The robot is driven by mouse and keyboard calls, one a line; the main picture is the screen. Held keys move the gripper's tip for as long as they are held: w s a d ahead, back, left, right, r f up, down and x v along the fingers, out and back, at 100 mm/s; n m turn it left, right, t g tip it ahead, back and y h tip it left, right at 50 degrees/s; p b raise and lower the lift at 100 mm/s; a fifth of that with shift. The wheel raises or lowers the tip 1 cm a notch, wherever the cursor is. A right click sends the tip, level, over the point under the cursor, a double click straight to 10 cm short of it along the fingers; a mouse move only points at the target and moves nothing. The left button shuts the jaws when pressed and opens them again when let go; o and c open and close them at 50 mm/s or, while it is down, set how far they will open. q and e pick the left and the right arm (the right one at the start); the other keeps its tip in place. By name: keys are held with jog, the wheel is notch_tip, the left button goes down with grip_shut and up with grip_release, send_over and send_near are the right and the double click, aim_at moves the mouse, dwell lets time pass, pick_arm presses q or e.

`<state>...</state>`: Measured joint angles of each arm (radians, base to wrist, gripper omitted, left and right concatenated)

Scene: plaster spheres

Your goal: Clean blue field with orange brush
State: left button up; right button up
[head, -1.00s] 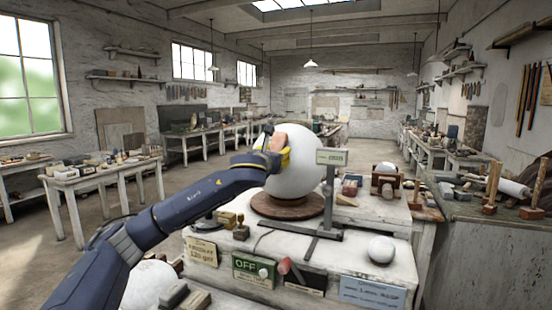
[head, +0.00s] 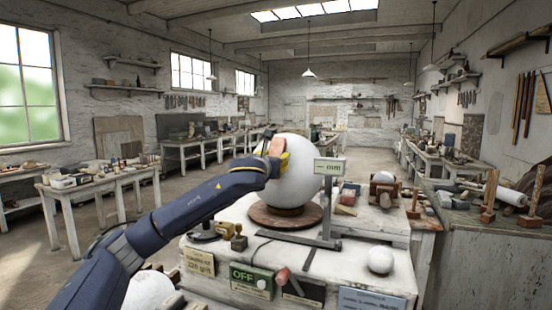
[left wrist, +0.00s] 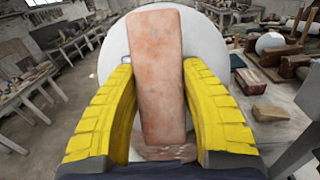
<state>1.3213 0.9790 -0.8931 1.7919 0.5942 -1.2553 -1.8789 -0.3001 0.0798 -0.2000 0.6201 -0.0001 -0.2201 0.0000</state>
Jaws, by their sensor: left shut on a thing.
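My left gripper (head: 274,154) has yellow fingers, shut on a pinkish-orange block (head: 278,146). In the left wrist view the block (left wrist: 159,75) stands lengthwise between the two fingers (left wrist: 158,105). No bristles show on it. The block is at the upper left side of a large white plaster sphere (head: 300,178), which sits on a round brown turntable (head: 262,216). The sphere also shows behind the block in the left wrist view (left wrist: 205,62). I cannot tell whether block and sphere touch. No blue field shows on the visible sphere. My right gripper is not in view.
A gauge on a grey stand (head: 329,167) stands close to the sphere's right. A green OFF panel (head: 251,280), a red-handled lever (head: 282,276) and a small white ball (head: 380,260) are at the bench front. A cradle with a ball (head: 384,187) stands farther right.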

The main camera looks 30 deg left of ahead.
pick_arm(q)
jog(key=shift+s+f, duration=0.4)
jog(key=shift+f, duration=0.45)
jog(key=shift+s+f, duration=0.35)
jog(key=shift+f, duration=0.5)
jog(key=shift+r, duration=0.15)
jog(key=shift+w+r, duration=0.25)
jog(key=shift+r, duration=0.25)
jog(key=shift+w+r, duration=0.2)
jog(key=shift+r, duration=0.25)
jog(key=shift+r, duration=0.1)
jog(key=shift+w+r, duration=0.45)
jog(key=shift+r, duration=0.35)
